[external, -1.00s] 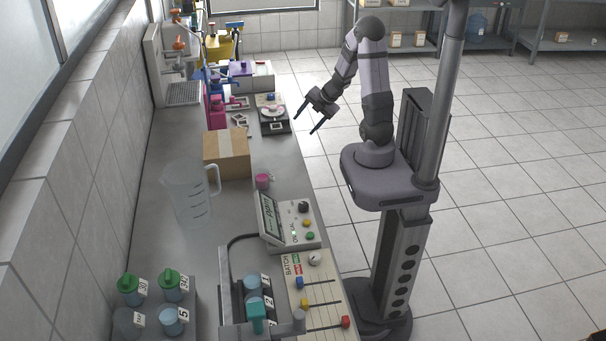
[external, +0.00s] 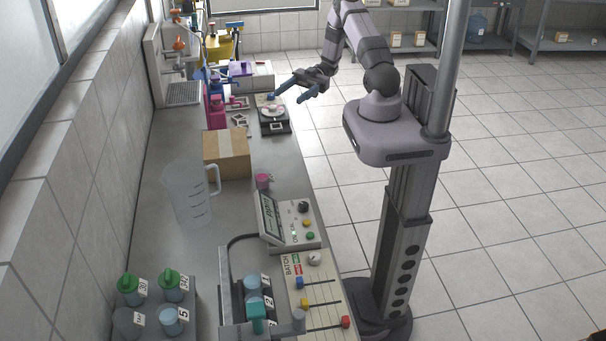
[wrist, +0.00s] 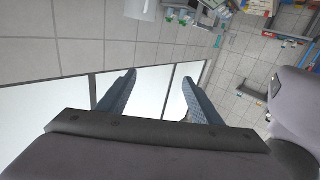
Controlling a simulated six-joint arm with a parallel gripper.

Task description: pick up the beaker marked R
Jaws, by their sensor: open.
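My gripper (external: 291,96) is open and empty, in the air near the far right edge of the bench, close to the scale in the external view. Its two fingers, apart with nothing between them, also show in the wrist view (wrist: 159,78). I cannot read an R on any beaker. Green-lidded beakers (external: 171,286) and an open beaker of blue liquid (external: 170,322) stand at the lower left with tags.
A cardboard box (external: 227,156) and a large clear jug (external: 187,196) stand mid-bench. A scale (external: 272,114) sits at the far right edge. A display console (external: 287,222) and slider panel (external: 318,293) line the near right edge. Floor right of my base is clear.

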